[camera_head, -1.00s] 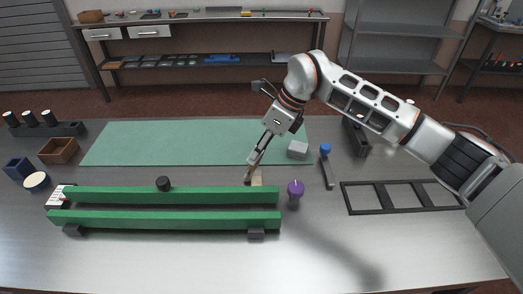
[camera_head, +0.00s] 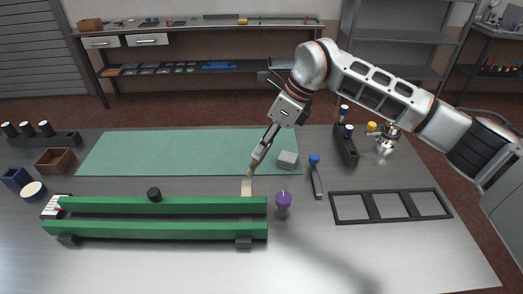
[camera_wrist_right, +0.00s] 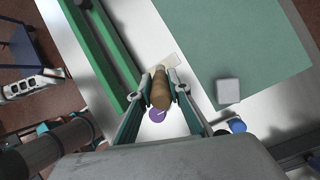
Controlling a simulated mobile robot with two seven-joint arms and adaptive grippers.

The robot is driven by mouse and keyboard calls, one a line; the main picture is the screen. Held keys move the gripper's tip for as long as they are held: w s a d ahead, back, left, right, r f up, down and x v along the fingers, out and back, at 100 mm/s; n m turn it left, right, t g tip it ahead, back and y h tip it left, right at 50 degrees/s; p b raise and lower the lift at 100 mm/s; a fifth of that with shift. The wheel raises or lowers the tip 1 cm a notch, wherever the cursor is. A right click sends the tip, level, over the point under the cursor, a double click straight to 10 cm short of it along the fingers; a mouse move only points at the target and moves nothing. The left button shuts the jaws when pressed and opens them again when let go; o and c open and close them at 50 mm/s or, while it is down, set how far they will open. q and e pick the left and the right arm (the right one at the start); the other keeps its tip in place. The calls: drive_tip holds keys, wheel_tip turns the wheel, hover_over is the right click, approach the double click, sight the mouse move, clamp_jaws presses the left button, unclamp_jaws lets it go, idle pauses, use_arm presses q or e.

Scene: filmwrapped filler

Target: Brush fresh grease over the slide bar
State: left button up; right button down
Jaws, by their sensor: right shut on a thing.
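The slide bar is a pair of long green rails, a far rail (camera_head: 205,205) and a near rail (camera_head: 150,229), lying on the metal bench. My right gripper (camera_head: 257,160) is shut on a brush. The brush's pale head (camera_head: 247,187) points down just behind the right end of the far rail; I cannot tell whether it touches anything. In the wrist view the brush's wooden handle (camera_wrist_right: 161,92) sits between the fingers, beside the green rails (camera_wrist_right: 112,45). A small round pot (camera_head: 33,190) with a cream top stands at the far left. My left gripper is out of view.
A purple-knobbed piece (camera_head: 283,201) stands just right of the rails. A blue-topped tool (camera_head: 315,173), a grey block (camera_head: 288,159) and a black frame (camera_head: 345,208) lie further right. A black knob (camera_head: 154,194) stands by the far rail. The green mat (camera_head: 150,150) is mostly clear.

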drive_tip(key=shift+a+r, duration=0.1)
drive_tip(key=shift+r, duration=0.7)
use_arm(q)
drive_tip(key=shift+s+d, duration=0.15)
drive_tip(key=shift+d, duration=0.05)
use_arm(e)
drive_tip(key=shift+r, duration=0.25)
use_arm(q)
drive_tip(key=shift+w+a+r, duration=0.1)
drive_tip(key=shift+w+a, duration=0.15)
use_arm(e)
drive_tip(key=shift+w+f, duration=0.1)
drive_tip(key=shift+w, duration=0.05)
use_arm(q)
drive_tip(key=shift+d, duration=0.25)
use_arm(e)
drive_tip(key=shift+w+d+f+h, duration=0.25)
drive_tip(key=shift+w+f+h, duration=0.1)
drive_tip(key=shift+w, duration=0.35)
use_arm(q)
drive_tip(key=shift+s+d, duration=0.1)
use_arm(e)
drive_tip(key=shift+d, duration=0.1)
